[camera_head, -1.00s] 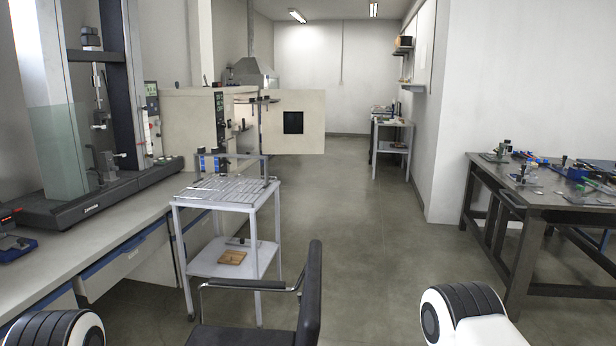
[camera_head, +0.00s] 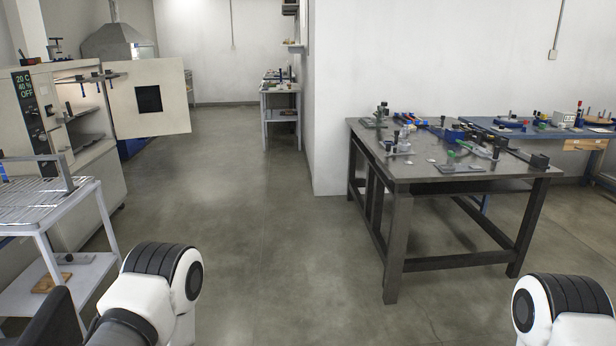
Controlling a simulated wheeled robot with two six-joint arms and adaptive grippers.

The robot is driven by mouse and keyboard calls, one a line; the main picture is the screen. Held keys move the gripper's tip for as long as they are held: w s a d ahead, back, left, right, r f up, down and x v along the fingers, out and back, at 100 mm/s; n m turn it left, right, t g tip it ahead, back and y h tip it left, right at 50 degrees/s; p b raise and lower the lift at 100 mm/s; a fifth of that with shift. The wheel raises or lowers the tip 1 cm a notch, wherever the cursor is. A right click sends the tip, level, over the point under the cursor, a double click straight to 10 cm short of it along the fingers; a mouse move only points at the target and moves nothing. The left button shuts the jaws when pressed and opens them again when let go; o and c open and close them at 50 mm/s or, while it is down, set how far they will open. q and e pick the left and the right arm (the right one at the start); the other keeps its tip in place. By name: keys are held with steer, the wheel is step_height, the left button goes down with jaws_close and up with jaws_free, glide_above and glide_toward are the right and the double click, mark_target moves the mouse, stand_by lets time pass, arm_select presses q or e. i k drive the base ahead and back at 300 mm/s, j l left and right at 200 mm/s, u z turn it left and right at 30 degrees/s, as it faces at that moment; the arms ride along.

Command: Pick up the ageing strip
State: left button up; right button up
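I cannot make out an ageing strip for certain at this distance. The beige oven (camera_head: 30,138) stands at the left with its door (camera_head: 150,99) swung open. A rack (camera_head: 88,77) with small dark and blue hanging pieces juts out at its opening; whether any piece is a strip is too small to tell.
The middle floor is clear.

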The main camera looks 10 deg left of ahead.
mark_target(82, 77)
steer(key=i+u, duration=0.15)
steer(key=i, duration=0.45)
steer(key=i+u, duration=0.2)
steer(key=i, duration=0.4)
steer(key=i+l+u, duration=0.15)
steer(key=i, duration=0.45)
steer(key=i+j+u, duration=0.25)
steer(key=i, duration=0.5)
steer(key=i+j+u, duration=0.1)
steer(key=i+u, duration=0.15)
steer(key=i, duration=0.5)
steer(key=i+u, duration=0.25)
steer(key=i, duration=0.5)
steer(key=i+l+u, duration=0.25)
steer(key=i, duration=0.5)
steer(key=i+l+z, duration=0.1)
steer(key=i, duration=0.85)
steer(key=i+l, duration=0.1)
steer(key=i, duration=0.8)
steer(key=i+j+u, duration=0.15)
steer(key=i+u, duration=0.2)
steer(key=i, duration=0.3)
steer(key=i+u, duration=0.35)
steer(key=i, duration=0.25)
steer(key=i+l+u, duration=0.15)
steer(key=i+u, duration=0.2)
steer(key=i, duration=0.3)
